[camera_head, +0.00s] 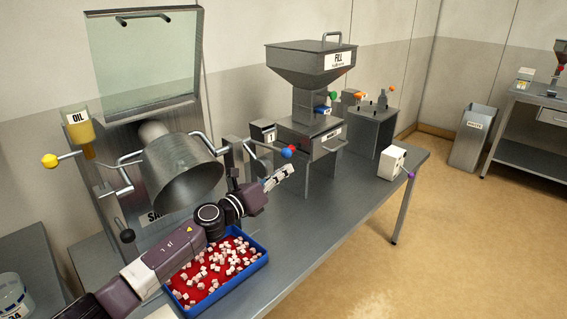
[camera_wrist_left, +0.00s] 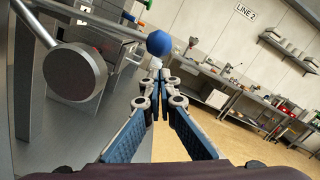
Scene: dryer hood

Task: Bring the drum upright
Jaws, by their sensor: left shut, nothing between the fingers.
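The grey metal drum (camera_head: 183,172) hangs tilted in its frame at the left, its open mouth facing down and toward the front right. A crank lever with a blue ball knob (camera_head: 288,152) sticks out on the right of the drum's stand. My left gripper (camera_head: 279,177) is shut and empty, just below and in front of the blue knob. In the left wrist view the knob (camera_wrist_left: 158,43) shows just beyond the closed fingertips (camera_wrist_left: 157,78); whether they touch cannot be told. My right gripper is not in view.
A blue tray with a red inside (camera_head: 262,262) holding several pale cubes lies below the drum and my left arm. A yellow-knobbed lever (camera_head: 50,160) and oil cup (camera_head: 79,128) are at left. The FILL hopper (camera_head: 312,62) stands right; a white box (camera_head: 391,163) sits near the table's right end.

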